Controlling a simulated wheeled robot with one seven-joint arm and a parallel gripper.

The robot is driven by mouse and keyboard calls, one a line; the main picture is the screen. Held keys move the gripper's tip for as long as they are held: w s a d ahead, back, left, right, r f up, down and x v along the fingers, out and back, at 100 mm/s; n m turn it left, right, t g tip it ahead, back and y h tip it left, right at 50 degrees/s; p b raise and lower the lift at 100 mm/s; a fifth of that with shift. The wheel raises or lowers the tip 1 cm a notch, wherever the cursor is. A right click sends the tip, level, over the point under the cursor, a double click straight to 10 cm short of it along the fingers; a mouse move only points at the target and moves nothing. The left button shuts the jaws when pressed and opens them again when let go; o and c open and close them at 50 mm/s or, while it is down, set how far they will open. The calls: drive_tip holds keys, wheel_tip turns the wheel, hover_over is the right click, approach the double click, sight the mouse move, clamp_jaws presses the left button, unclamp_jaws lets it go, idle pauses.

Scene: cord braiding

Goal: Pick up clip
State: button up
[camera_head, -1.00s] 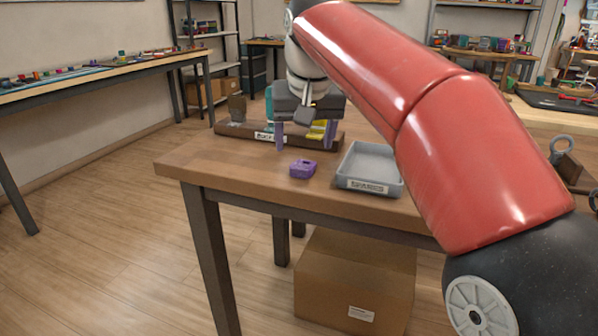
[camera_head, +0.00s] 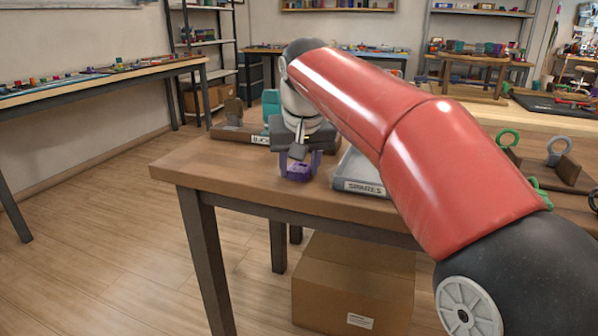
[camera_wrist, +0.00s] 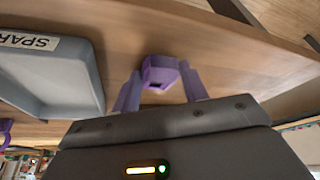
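A small purple clip (camera_head: 298,172) with a dark opening lies on the wooden table near its front edge. In the wrist view the clip (camera_wrist: 161,72) sits between and slightly beyond my two purple fingers. My gripper (camera_head: 299,163) points down over the clip, with one finger on each side. In the wrist view my gripper (camera_wrist: 162,83) is open, with the fingers apart and the clip's body showing between them. Whether either finger touches the clip I cannot tell.
A grey tray labelled SPARES (camera_head: 360,185) stands just right of the clip, partly behind my arm. A brown labelled rack (camera_head: 232,131) is behind my gripper. The table's front edge (camera_head: 250,198) is close. The tabletop left of the clip is clear.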

drive_tip(key=shift+c, duration=1.4)
